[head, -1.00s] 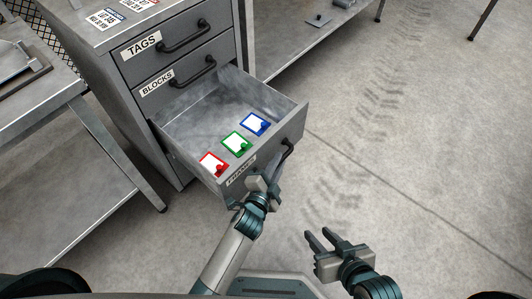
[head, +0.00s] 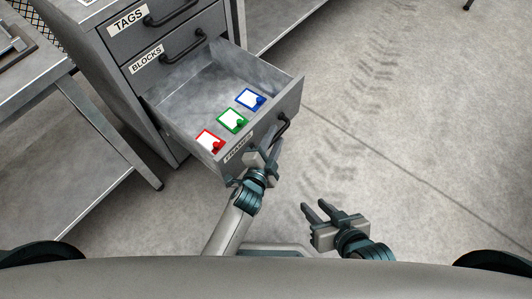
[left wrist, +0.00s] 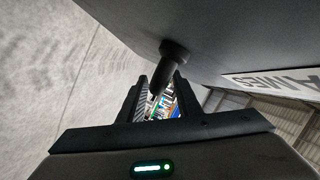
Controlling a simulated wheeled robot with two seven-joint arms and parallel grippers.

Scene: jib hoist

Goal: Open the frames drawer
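The frames drawer (head: 292,98) is pulled well out of the grey cabinet (head: 134,100). Its front also shows in the left wrist view (left wrist: 245,40), with part of its label. My left gripper (head: 272,150) is at the drawer's dark handle (head: 284,125). In the left wrist view its fingers (left wrist: 161,88) stand close on both sides of the handle (left wrist: 172,52). My right gripper (head: 314,208) is empty, its fingers apart, over the floor.
The shut blocks drawer (head: 203,53) and tags drawer (head: 168,27) are above the frames drawer. A metal bench (head: 95,115) stands on the left, and another low shelf (head: 280,25) is behind. The floor (head: 420,140) on the right is clear.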

